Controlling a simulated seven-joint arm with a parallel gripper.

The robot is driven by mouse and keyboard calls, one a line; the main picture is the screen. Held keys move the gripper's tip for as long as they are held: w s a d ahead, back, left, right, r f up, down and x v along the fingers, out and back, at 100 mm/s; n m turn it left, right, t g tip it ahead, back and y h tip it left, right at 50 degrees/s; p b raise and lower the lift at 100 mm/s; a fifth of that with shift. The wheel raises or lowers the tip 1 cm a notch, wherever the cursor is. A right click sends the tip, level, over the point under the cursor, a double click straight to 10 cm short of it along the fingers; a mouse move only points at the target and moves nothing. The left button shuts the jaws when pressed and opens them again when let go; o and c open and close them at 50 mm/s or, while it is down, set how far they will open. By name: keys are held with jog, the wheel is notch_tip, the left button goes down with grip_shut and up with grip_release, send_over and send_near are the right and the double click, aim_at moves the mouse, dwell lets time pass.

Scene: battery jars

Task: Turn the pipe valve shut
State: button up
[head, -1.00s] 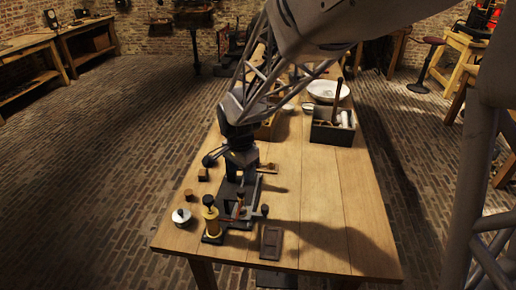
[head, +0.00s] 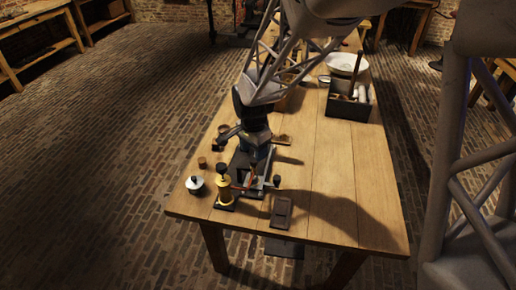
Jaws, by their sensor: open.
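On the near end of the wooden table stands a dark-based apparatus with a brass cylinder (head: 224,191) topped by a black knob. A small red part (head: 251,180) shows beside the cylinder, and a black round knob (head: 277,181) is at its right. I cannot tell for sure which part is the pipe valve. My gripper (head: 250,158) is open and points down over the far part of the apparatus, behind the brass cylinder. Its fingertips are small and dark against the dark base, and I cannot tell whether they touch anything.
A white jar with a dark top (head: 195,186) and a small brown cylinder (head: 202,162) stand left of the apparatus. A flat dark tray (head: 281,213) lies at the near edge. A dark tool box (head: 348,104) and white bowl (head: 347,64) are farther back. The table's right side is clear.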

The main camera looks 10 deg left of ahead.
aim_at(254, 164)
jog(key=shift+f, duration=2)
jog(key=c, duration=0.9)
jog(key=shift+c, duration=0.2)
